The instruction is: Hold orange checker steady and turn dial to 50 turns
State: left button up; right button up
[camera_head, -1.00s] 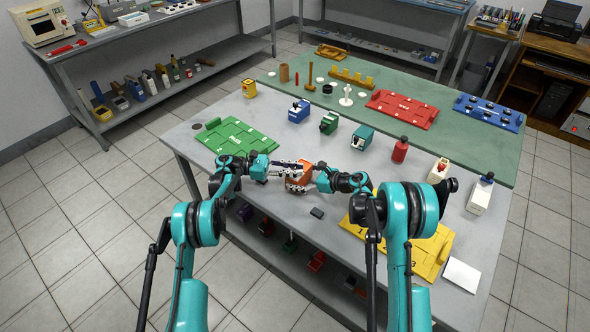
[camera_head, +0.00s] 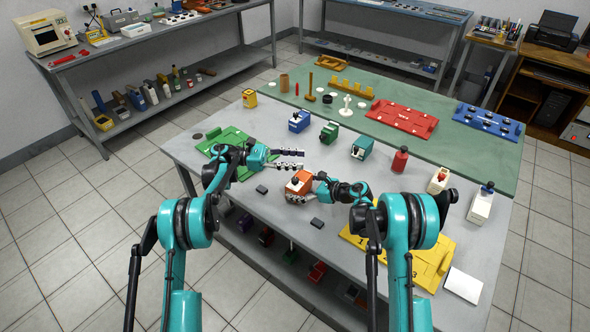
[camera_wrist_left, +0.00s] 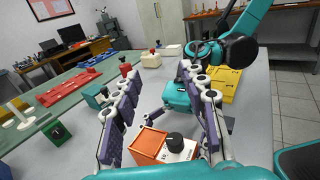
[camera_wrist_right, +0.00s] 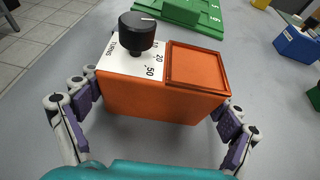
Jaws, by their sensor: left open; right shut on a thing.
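The orange checker (camera_head: 299,183) sits on the grey table, held by my right gripper (camera_head: 303,194). In the right wrist view, that gripper's fingers press the two sides of the orange body (camera_wrist_right: 160,103). Its top has a black dial (camera_wrist_right: 137,34) on a white plate with "TURNS", 20 and 50 printed, and a recessed orange panel beside it. The dial's white mark points away from the 50. My left gripper (camera_head: 303,159) is open and empty, above and behind the checker. In the left wrist view, the checker (camera_wrist_left: 148,144) and dial (camera_wrist_left: 175,139) show below the spread fingers.
Two small dark blocks (camera_head: 262,189) (camera_head: 317,223) lie near the checker. A green board (camera_head: 223,140) lies to the left and a yellow board (camera_head: 425,258) to the right. Blue (camera_head: 299,121), green (camera_head: 329,132) and teal (camera_head: 362,147) devices stand behind on the table.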

aim_at(295, 179)
pick_arm(q)
jog(key=shift+r, duration=0.4)
jog(key=s+a+f+n+t, duration=0.1)
jog(key=a+f, duration=0.2)
jog(key=s+a+f+n+t, duration=0.1)
jog(key=a+f+t, duration=0.1)
jog(key=a+f, duration=0.1)
jog(key=s+a+f+n+t, duration=0.1)
jog(key=a+f+t, duration=0.1)
jog(key=a+f, duration=0.2)
jog(key=shift+a+y, duration=0.3)
jog(key=shift+a, duration=0.4)
jog(key=shift+d+n+t, duration=0.25)
jog(key=shift+n+t, duration=0.05)
jog(key=x, duration=1.1)
jog(key=shift+d, duration=0.1)
grip_shut()
